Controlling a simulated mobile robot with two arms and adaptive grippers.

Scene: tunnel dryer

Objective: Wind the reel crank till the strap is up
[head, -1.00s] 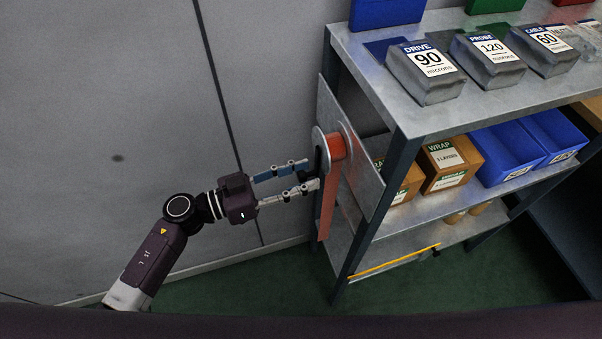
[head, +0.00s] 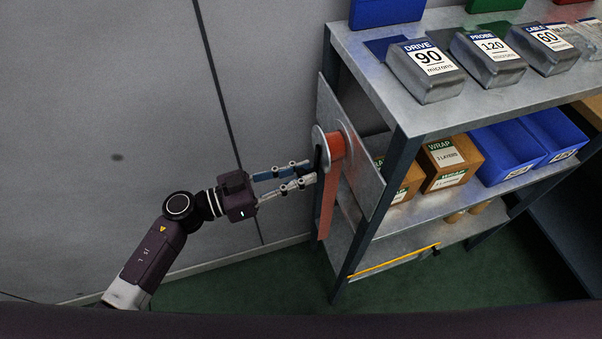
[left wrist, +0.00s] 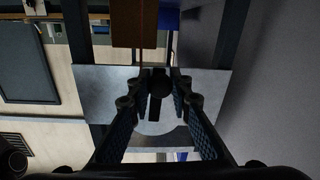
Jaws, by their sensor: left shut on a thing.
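The reel (head: 318,138) is a pale metal disc-sided drum on the side plate of the shelf rack. Orange strap (head: 326,205) is wound on it and a length hangs straight down. A black crank arm (head: 318,160) lies across the reel's outer face. My left gripper (head: 311,171) reaches in from the left, its fingers at the crank and shut on the crank's handle. In the left wrist view, the dark handle (left wrist: 158,84) sits between the fingertips, in front of the pale reel disc (left wrist: 160,128); the fingers partly hide it. My right gripper is not in view.
The metal rack (head: 402,150) stands right of the reel, holding grey labelled blocks (head: 425,78) on top, with brown wrap boxes (head: 447,163) and blue bins (head: 508,150) below. A grey wall (head: 110,120) is behind my arm. Green floor below is clear.

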